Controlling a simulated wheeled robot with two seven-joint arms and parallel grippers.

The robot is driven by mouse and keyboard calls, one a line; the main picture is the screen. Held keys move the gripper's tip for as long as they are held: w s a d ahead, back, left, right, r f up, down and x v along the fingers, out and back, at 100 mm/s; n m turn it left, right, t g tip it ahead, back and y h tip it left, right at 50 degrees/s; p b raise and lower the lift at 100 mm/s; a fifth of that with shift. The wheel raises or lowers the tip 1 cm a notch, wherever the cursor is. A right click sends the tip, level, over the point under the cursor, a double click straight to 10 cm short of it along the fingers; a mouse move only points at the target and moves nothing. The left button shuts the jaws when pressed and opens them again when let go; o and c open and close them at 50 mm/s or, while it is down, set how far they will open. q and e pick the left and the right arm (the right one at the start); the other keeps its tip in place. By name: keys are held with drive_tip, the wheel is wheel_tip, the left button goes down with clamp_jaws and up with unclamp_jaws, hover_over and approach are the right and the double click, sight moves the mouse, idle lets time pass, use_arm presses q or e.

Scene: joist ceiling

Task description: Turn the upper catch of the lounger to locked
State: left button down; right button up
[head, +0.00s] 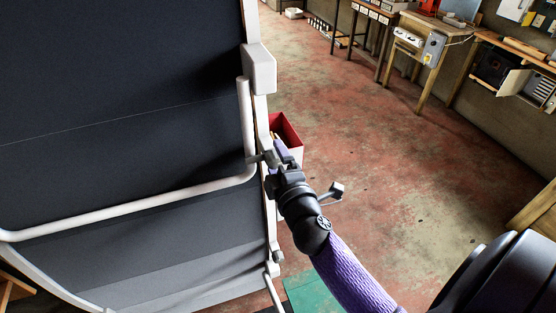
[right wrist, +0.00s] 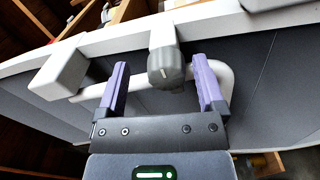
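The lounger (head: 120,95) fills the left of the head view, with dark fabric and a white frame. Its upper catch (head: 265,158) is a small grey piece on the frame's right edge, partly covered by my right gripper (head: 274,160). In the right wrist view the catch is a ribbed grey knob (right wrist: 168,68) on a white bracket. The purple fingers of my right gripper (right wrist: 163,88) stand open on either side of the knob, with a gap visible at each side. A lower grey catch (head: 277,257) sits further down the same edge. My left gripper is not in view.
A red-and-white box (head: 287,132) stands on the floor just behind the gripper. A green mat or panel (head: 312,293) lies below. Workbenches (head: 432,45) line the far wall. The concrete floor (head: 400,150) to the right is mostly clear.

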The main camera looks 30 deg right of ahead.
drive_tip(key=shift+a+f, duration=0.1)
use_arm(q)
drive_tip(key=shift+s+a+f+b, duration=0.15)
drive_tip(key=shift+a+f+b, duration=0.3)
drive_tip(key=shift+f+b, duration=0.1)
use_arm(e)
drive_tip(key=v, duration=1)
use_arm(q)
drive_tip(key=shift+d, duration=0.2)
